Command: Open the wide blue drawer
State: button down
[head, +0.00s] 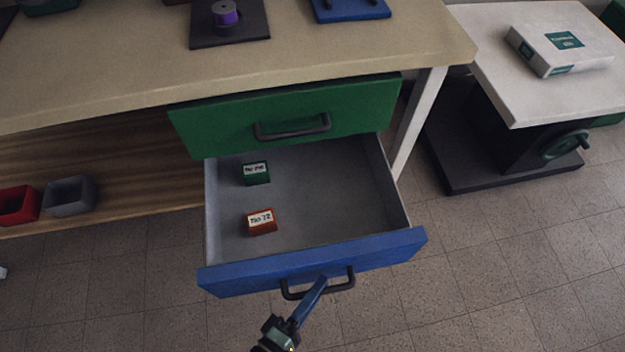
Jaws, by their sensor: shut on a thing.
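The wide blue drawer (240,278) is pulled out toward me below the workbench top, and its grey inside shows. A green box (257,178) and an orange-red box (262,226), both with white labels, lie in it on the left side. The blue drawer's dark bar handle (343,287) is on its front. My gripper (318,284) comes from below and is shut on this handle near its middle. The fingers hide part of the bar.
A closed green drawer (355,106) with a dark handle sits just above. A table leg (415,115) stands to the right. A red bin (17,206) and a grey bin (69,196) rest on the lower shelf at left. The tiled floor in front is clear.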

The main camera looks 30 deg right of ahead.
jog(key=shift+s+a, duration=0.2)
jog(key=shift+s, duration=0.4)
jog(key=c, duration=0.8)
grip_release()
jog(key=shift+c, duration=0.2)
jog(key=p+v, duration=0.1)
jog(key=v, duration=1.2)
